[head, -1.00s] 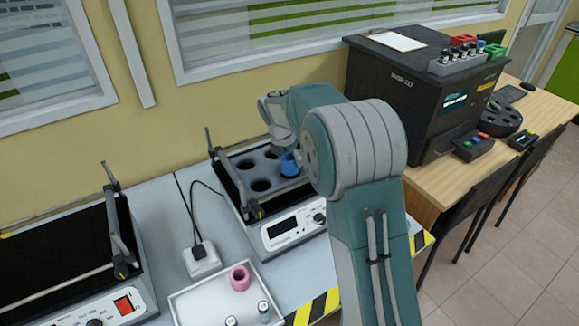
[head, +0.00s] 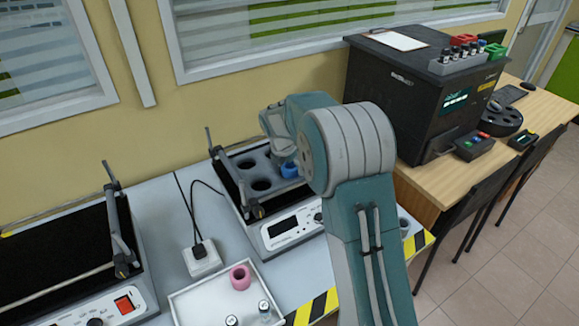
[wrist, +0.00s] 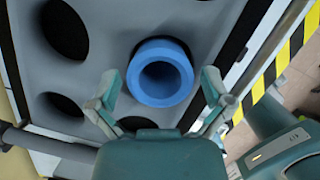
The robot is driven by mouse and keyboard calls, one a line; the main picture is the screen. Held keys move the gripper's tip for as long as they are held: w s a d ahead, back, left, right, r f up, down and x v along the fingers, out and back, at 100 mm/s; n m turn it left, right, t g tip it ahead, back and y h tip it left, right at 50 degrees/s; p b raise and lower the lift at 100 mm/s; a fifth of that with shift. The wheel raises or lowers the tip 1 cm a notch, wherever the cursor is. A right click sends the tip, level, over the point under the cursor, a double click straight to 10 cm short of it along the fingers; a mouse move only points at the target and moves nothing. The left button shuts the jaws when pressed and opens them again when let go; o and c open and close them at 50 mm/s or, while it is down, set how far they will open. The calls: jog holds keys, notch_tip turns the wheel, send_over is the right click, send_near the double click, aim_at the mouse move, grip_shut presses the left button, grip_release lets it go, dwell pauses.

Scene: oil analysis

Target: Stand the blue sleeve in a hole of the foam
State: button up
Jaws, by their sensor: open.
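The blue sleeve (head: 289,170) stands upright in the grey foam (head: 250,174), at the right hole of the group beside several empty dark holes. In the wrist view the blue sleeve (wrist: 160,50) shows its open round top, and its lower part is hidden. My gripper (wrist: 158,90) is open, with one finger on each side of the sleeve and a gap to it on both sides. In the head view my gripper is mostly hidden behind my own arm.
The foam sits in a device with a display and a raised bar on posts (head: 226,178). A white tray (head: 190,303) with a pink sleeve (head: 240,277) and vials is in front. A similar black-topped device (head: 60,262) stands left. A black analyser (head: 415,80) stands right.

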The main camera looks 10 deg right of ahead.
jog(key=v, duration=1.2)
jog(key=s+d+r+m, duration=0.1)
jog(key=s+r+m, duration=0.5)
jog(key=s, duration=0.2)
jog(key=s+d+m+t+y, duration=0.1)
jog(key=s+m+t+y, duration=0.1)
jog(key=s+m, duration=1.8)
jog(key=s+t, duration=0.1)
jog(key=s, duration=0.5)
jog(key=shift+s+d+f+t, duration=0.25)
jog(key=shift+d+f+t, duration=0.05)
jog(key=shift+f, duration=0.1)
